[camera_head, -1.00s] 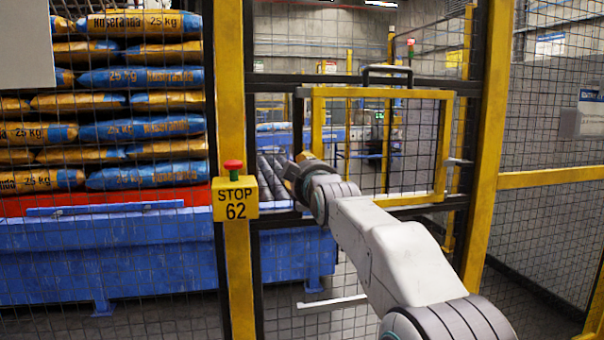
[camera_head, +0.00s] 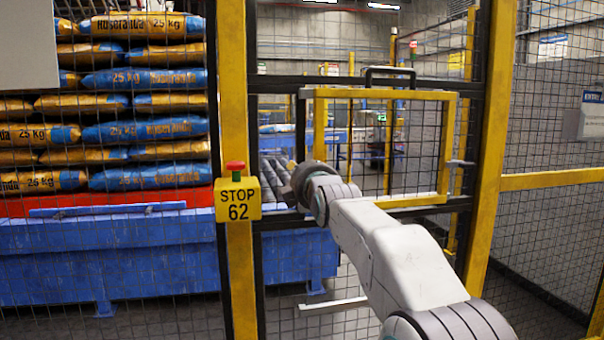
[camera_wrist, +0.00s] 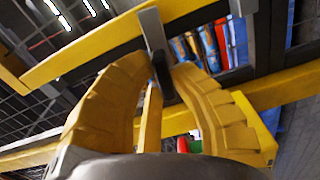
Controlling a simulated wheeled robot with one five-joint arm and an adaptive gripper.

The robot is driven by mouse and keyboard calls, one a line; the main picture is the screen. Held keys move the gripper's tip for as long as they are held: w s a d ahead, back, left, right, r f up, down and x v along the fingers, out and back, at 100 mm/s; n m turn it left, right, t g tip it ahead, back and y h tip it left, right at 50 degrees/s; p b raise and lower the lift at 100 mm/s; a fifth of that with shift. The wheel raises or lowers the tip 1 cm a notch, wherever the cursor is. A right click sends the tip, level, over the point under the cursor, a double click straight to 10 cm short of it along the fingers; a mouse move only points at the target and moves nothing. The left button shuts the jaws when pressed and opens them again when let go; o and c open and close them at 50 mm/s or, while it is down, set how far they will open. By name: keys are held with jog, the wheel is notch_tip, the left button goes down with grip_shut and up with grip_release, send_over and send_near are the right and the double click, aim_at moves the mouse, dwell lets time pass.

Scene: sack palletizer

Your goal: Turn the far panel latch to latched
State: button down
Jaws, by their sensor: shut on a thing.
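The panel (camera_head: 446,150) is a yellow-framed mesh door in the fence, with a black handle on top. At its left side my gripper shows from behind in the head view; my wrist hides its fingers and the latch there. In the wrist view, a grey latch plate with a dark grip (camera_wrist: 153,30) lies against the yellow frame bar. The yellow fingers of my gripper (camera_wrist: 163,76) are shut on the dark grip, one on each side. A second grey latch (camera_head: 459,163) sticks out horizontally at the panel's right edge.
Stacked sacks (camera_head: 150,78) and a blue conveyor frame (camera_head: 110,255) stand behind the mesh. A yellow post (camera_head: 487,150) stands right of the panel.

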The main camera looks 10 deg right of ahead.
jog(key=shift+r+n, duration=0.1)
jog(key=shift+n, duration=0.6)
jog(key=c, duration=1.1)
grip_release()
jog(key=shift+s, duration=0.15)
jog(key=s, duration=1.1)
jog(key=shift+s, duration=0.35)
jog(key=shift+s, duration=0.1)
